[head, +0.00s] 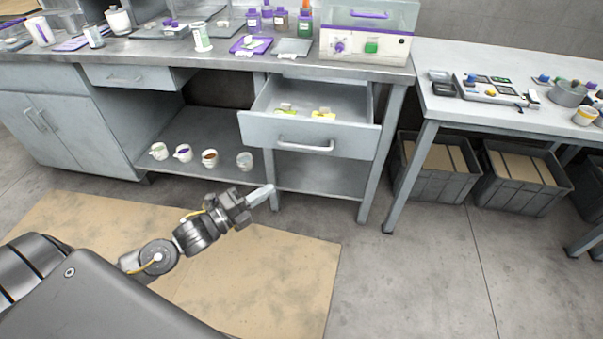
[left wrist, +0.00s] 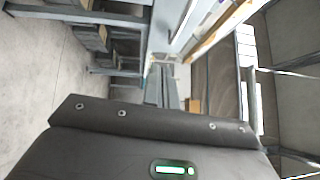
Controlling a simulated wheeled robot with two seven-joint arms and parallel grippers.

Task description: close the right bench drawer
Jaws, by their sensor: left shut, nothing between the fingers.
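The right bench drawer (head: 258,130) is pulled open under the grey bench, below the white machine. Its grey front has a pale bar handle (head: 305,146), and a few small yellow and white items lie inside. My left gripper (head: 262,195) is shut and empty, in front of the bench and to the lower left of the drawer front, clear of it in the picture. In the left wrist view its fingers (left wrist: 162,86) show together, pointing away. I cannot clearly make out the drawer in that view. My right gripper is not in view.
Several cups (head: 209,157) stand on the open lower shelf. The bench top (head: 230,53) holds bottles, trays and a white machine (head: 365,45). A side table (head: 450,108) stands to the right, with dark crates (head: 435,180) beneath. A tan mat (head: 290,280) lies on open floor.

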